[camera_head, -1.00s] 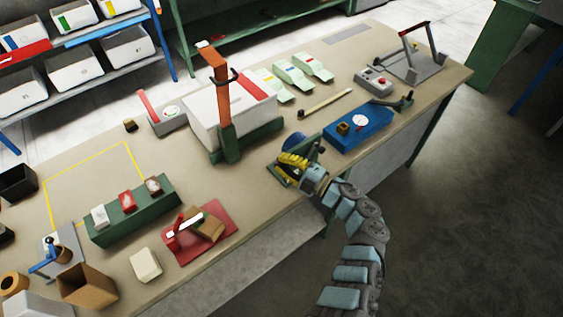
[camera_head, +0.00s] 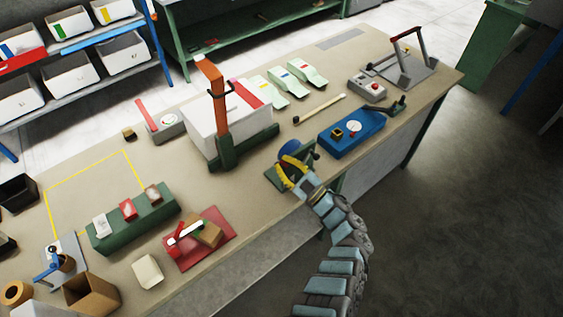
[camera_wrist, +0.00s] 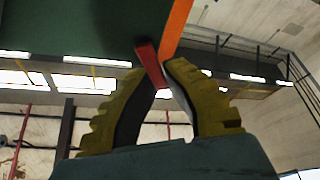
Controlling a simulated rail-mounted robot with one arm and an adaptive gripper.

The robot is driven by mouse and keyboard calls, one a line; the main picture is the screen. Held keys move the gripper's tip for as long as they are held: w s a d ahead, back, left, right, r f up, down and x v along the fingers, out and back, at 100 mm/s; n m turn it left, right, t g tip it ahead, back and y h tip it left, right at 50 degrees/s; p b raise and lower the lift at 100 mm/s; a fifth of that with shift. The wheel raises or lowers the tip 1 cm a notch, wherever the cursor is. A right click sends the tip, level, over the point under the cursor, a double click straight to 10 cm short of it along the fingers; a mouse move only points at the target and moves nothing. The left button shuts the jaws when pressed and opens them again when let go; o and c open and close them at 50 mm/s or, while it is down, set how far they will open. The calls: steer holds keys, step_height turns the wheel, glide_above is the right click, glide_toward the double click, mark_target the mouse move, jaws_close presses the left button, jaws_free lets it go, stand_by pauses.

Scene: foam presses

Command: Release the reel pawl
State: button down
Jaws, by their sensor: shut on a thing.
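The reel (camera_head: 291,149) has a blue drum on a green base (camera_head: 278,183) at the table's front edge in the head view, partly hidden by my gripper. My gripper (camera_head: 287,168) has yellow ribbed fingers and is at the front of the reel. In the wrist view, a red lever (camera_wrist: 150,62), apparently the pawl, reaches down between my fingertips (camera_wrist: 155,77). My gripper is shut on this red lever. A dark green surface (camera_wrist: 90,25) fills the upper left of the wrist view. The pawl's contact with the reel is hidden.
A white press box with an orange upright (camera_head: 217,95) stands behind the reel. A blue fixture (camera_head: 350,138) is to its right, and a red plate (camera_head: 226,243) with a clamp is to its left. Bare tabletop lies between the reel and the red plate.

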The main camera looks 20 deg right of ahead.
stand_by(0.5)
steer(key=c, duration=1.1)
jaws_free()
steer(key=shift+w+r, duration=0.1)
steer(key=v, duration=1.2)
steer(key=shift+a, duration=0.15)
